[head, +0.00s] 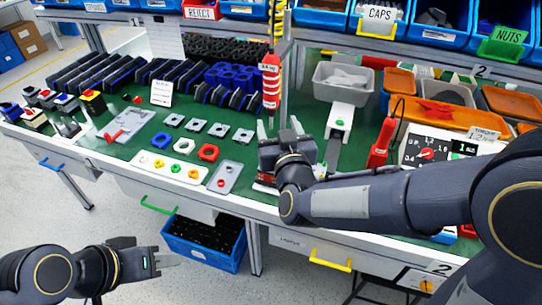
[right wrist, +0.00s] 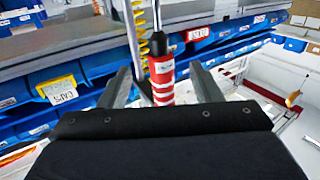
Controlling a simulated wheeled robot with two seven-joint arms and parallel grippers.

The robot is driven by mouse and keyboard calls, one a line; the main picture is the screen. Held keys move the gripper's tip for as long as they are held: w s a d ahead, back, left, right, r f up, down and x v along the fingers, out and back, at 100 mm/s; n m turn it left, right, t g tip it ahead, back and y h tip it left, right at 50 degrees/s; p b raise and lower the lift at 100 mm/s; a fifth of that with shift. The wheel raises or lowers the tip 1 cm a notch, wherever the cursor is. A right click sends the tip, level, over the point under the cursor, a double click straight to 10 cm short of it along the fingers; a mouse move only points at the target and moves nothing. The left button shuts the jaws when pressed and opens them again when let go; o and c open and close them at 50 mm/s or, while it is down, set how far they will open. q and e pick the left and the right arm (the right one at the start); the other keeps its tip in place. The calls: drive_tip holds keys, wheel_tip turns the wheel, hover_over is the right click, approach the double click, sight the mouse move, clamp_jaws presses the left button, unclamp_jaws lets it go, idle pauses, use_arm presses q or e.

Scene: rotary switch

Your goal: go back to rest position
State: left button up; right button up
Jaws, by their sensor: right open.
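My right gripper (head: 279,122) is raised over the front middle of the green-topped workbench (head: 262,207), its fingers pointing away from me. Its two fingers stand apart with nothing gripped; they also show spread in the right wrist view (right wrist: 160,67). The red-banded hanging tool (head: 270,82) shows beyond the fingers, and between them in the right wrist view (right wrist: 162,78). My left gripper (head: 176,260) is low in front of the bench, over the floor, apart from everything. Its fingers point right, seen edge-on, so their gap is unclear.
A dial panel (head: 430,150) and a red-handled tool (head: 381,143) stand near my right forearm. A grey plate with a red lever (head: 116,136) lies on the left. A blue crate (head: 203,243) sits below the bench. Floor at the lower left is open.

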idle(0.3)
drive_tip(key=s+d+f+m+g+y+p, duration=0.1)
drive_tip(key=s+d+m+g+y, duration=0.1)
drive_tip(key=s+d+g, duration=0.75)
drive_tip(key=s+d+f+m+g+h, duration=0.1)
drive_tip(key=s+d+f, duration=0.2)
drive_tip(key=s+d, duration=0.2)
drive_tip(key=s+d+f+m+g+h, duration=0.1)
drive_tip(key=s+d+f, duration=0.2)
drive_tip(key=s, duration=0.9)
drive_tip(key=shift+s+d+p, duration=0.2)
drive_tip(key=shift+d+p, duration=0.25)
drive_tip(key=shift+d, duration=0.75)
drive_tip(key=shift+g, duration=0.25)
drive_tip(key=shift+c, duration=0.5)
